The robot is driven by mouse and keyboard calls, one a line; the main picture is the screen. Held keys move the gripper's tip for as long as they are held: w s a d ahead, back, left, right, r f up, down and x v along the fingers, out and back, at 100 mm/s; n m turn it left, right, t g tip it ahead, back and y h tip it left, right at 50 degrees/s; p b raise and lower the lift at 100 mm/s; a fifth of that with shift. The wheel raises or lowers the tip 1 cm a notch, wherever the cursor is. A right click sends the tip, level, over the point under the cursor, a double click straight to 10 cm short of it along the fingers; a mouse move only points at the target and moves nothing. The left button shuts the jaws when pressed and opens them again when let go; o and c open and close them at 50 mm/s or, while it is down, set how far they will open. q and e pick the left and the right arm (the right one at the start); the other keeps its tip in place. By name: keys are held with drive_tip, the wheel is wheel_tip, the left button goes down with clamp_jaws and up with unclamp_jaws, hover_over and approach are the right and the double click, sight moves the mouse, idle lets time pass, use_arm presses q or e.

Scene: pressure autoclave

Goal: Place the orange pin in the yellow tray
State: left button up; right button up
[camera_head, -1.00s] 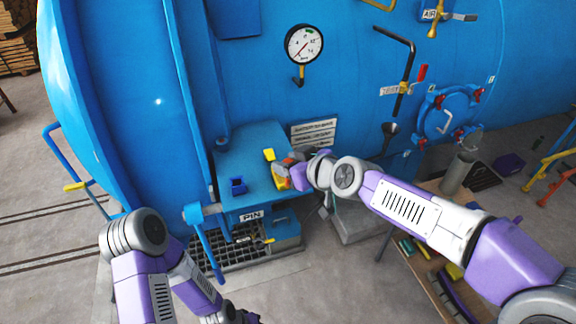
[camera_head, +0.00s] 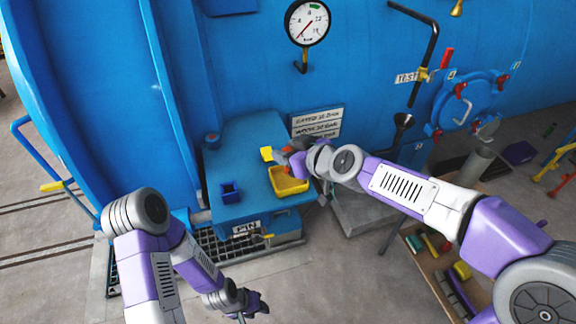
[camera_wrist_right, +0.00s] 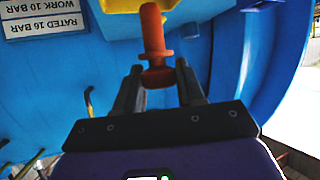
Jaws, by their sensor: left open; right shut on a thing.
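The orange pin (camera_wrist_right: 153,40) is upright in the right wrist view, its flanged lower end between the fingers of my right gripper (camera_wrist_right: 158,82). The pin is mostly hidden there. The tray sits on a blue ledge of the vessel, and its inside looks empty. A yellow piece (camera_head: 266,154) shows left of the gripper; I cannot tell whether it belongs to the pin. My left gripper (camera_head: 256,305) is open and empty, low in front of the ledge.
A pressure gauge (camera_head: 307,22) and a sign (camera_head: 317,122) are on the vessel behind.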

wheel_tip(320, 180, down, 3)
drive_tip(key=shift+f+b, duration=0.2)
drive_tip(key=shift+b, duration=0.9)
drive_tip(key=shift+r, duration=0.1)
drive_tip(key=shift+f, duration=0.2)
drive_tip(key=o, duration=1.1)
drive_tip(key=shift+r, duration=0.1)
